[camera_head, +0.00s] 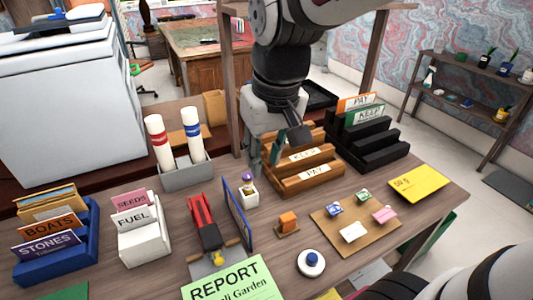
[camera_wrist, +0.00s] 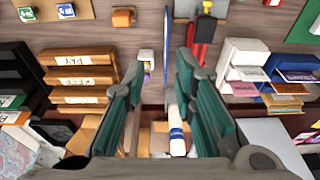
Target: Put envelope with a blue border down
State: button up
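A thin panel with a blue border (camera_head: 237,215), which looks like the envelope, stands upright between the red stapler and the small white holder. In the wrist view it shows edge-on as a narrow blue strip (camera_wrist: 167,48), beyond the gap between my fingertips. Whether its lower edge touches the desk is unclear. My gripper (camera_head: 276,152) is above the back of the desk, by the brown tiered sorter. Its teal-padded fingers (camera_wrist: 161,80) are spread apart with no visible grip on anything.
Rolled tubes stand in a grey holder (camera_head: 187,174). A red stapler (camera_head: 205,222), orange block (camera_head: 288,222), and cork board (camera_head: 372,239) lie nearer. The green report (camera_head: 230,284) is at the front.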

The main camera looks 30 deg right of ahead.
jog(key=s+r+t, duration=0.1)
jog(key=s+r, duration=0.1)
jog(key=s, duration=0.8)
jog(key=shift+s+d+t, duration=0.3)
jog(key=shift+d, duration=0.15)
jog(key=shift+o, duration=0.4)
jog(key=shift+s+f, duration=0.1)
jog(key=shift+s, duration=0.2)
jog(key=g+b, duration=0.2)
jog(key=g, duration=0.2)
send_over(235, 207)
notch_tip(235, 207, down, 16)
jog(key=shift+w+d+f, duration=0.1)
jog(key=shift+w+f, duration=0.05)
jog(key=shift+f, duration=3.55)
jog(key=shift+w+d+f, duration=0.1)
jog(key=shift+w+f, duration=0.05)
jog(key=shift+f, duration=3.5)
grip_shut()
